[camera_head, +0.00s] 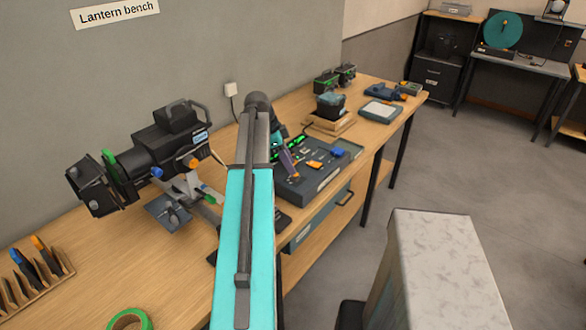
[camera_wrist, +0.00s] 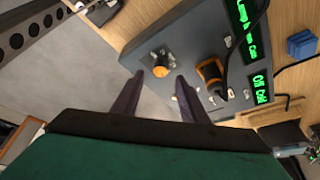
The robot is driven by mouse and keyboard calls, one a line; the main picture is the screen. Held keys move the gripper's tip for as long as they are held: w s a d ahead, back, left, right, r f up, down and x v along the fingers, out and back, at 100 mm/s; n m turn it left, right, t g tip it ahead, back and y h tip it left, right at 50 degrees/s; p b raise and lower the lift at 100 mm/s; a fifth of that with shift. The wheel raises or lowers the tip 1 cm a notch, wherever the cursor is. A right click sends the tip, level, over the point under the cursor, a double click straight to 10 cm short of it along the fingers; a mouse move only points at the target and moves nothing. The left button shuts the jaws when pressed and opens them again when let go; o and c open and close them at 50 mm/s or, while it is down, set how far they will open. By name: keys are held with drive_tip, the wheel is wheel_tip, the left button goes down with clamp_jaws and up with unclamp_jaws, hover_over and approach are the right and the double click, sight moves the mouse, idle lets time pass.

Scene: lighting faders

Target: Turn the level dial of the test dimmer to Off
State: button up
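A grey panel (camera_wrist: 190,40), apparently the test dimmer, fills the upper part of the wrist view. In the head view my gripper (camera_head: 292,166) is over the console (camera_head: 322,182), partly hidden by my arm.
The wooden bench (camera_head: 160,262) runs along the wall. A black lantern (camera_head: 150,150) stands left of my arm, with a green tape roll (camera_head: 130,319) in front. A wooden-based device (camera_head: 330,112) stands behind the console. A pale-topped block (camera_head: 435,240) stands on the floor at right.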

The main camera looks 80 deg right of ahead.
sight(295, 176)
drive_tip(key=shift+p+x, duration=0.5)
drive_tip(key=shift+x, duration=1.6)
clamp_jaws()
